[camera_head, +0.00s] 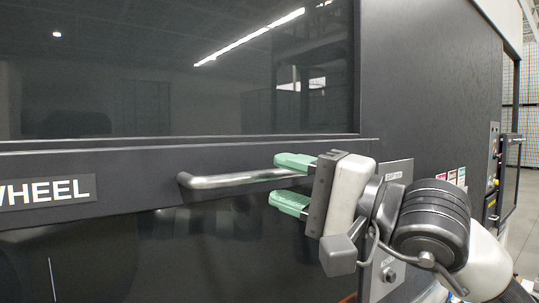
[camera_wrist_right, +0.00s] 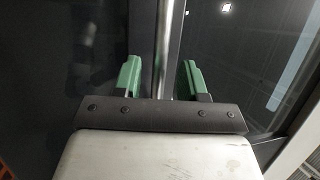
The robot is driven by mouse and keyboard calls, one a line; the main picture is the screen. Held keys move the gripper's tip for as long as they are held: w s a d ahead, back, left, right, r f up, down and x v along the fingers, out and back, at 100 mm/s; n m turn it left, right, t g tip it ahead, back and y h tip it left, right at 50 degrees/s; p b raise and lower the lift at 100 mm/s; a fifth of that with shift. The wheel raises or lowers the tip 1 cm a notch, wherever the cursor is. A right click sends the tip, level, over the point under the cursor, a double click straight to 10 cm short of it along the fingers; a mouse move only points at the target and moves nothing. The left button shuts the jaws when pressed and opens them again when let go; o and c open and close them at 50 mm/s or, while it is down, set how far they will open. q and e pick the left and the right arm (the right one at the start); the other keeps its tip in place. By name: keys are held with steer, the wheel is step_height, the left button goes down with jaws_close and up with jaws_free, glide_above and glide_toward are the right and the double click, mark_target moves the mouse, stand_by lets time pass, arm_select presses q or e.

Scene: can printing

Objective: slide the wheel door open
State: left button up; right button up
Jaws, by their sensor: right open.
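The wheel door (camera_head: 120,150) is a large dark panel with a glass window and a white "WHEEL" label (camera_head: 45,191) at its lower left. A horizontal grey metal bar handle (camera_head: 235,180) stands out from the door. My right gripper (camera_head: 292,180) is open at the right part of the handle, with one green finger above the bar and one below. In the right wrist view the handle (camera_wrist_right: 164,50) runs between the two spread green fingers (camera_wrist_right: 160,80). Whether a finger touches the bar cannot be told. My left gripper is not in view.
Right of the door is a dark machine side wall (camera_head: 430,80) with small coloured labels (camera_head: 452,176) and a control panel with buttons (camera_head: 494,160). A plate (camera_head: 395,172) sits behind my right wrist. Open floor (camera_head: 528,220) shows at the far right.

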mark_target(276, 177)
steer(key=shift+p+x, duration=0.5)
steer(key=shift+x, duration=1)
steer(key=shift+c, duration=0.2)
jaws_close()
